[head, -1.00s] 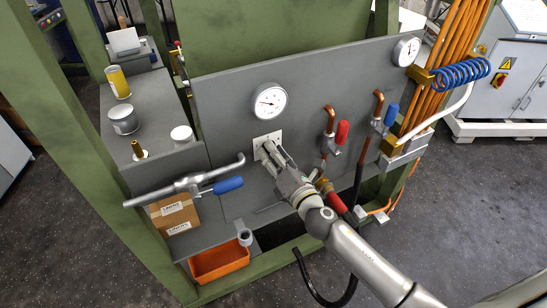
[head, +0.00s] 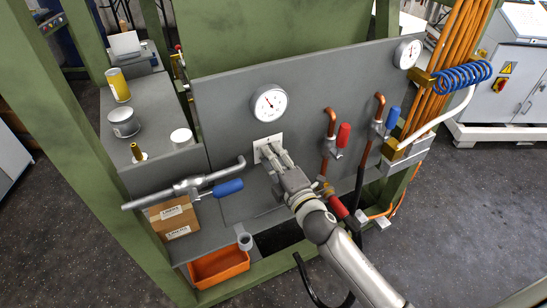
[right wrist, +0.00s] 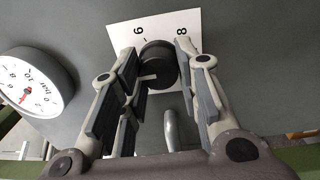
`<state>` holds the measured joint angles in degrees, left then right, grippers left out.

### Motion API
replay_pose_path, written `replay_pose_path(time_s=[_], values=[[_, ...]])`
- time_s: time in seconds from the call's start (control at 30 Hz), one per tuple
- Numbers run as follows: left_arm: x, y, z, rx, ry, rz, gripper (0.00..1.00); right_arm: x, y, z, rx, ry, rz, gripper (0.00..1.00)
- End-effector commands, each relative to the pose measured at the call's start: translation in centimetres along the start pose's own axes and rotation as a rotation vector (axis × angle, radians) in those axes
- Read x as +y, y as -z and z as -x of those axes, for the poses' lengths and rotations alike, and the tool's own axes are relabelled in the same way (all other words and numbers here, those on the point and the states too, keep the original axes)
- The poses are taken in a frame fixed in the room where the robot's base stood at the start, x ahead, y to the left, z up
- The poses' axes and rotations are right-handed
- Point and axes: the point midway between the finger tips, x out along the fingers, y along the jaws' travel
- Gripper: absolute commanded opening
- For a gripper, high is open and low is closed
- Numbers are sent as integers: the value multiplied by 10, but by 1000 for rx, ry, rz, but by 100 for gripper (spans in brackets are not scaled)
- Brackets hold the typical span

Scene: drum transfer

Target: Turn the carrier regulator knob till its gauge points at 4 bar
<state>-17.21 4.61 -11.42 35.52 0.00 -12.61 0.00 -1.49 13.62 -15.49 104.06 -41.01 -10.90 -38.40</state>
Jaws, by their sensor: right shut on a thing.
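The regulator knob (right wrist: 157,62) is a black round knob with a pale mark, on a white plate (right wrist: 122,36) whose visible numbers include 6 and 8. In the head view the plate (head: 258,143) is on the grey panel and my gripper mostly hides the knob. The white gauge (head: 269,103) is just above it; its small needle points roughly upward. In the right wrist view the gauge (right wrist: 38,80) is at the left, turned and cut off, with a red needle; I cannot read an exact value. My right gripper (head: 269,152) is shut on the knob, one finger each side. My left gripper is not in view.
A blue-handled lever (head: 227,187) is left of my gripper. Red (head: 343,135) and blue (head: 392,116) valve handles are to the right. A second gauge (head: 407,54) is at the upper right. An orange bin (head: 218,267) and a cardboard box (head: 174,218) are below left.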

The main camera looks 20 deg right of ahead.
Motion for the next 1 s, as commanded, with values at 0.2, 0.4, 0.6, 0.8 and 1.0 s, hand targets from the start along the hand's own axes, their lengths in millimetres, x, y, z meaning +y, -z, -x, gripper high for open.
replay_pose_path(time_s=[0.2,0.4,0.6,0.8,1.0], values=[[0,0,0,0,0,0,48,-1,0,0,-2,2,-26,7],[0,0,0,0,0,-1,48,-1,0,0,-2,2,-27,7],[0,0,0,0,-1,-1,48,-1,0,0,-1,2,-26,38],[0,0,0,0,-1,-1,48,-1,0,0,-1,1,-25,52],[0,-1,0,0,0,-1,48,0,0,0,-1,1,-25,52]])
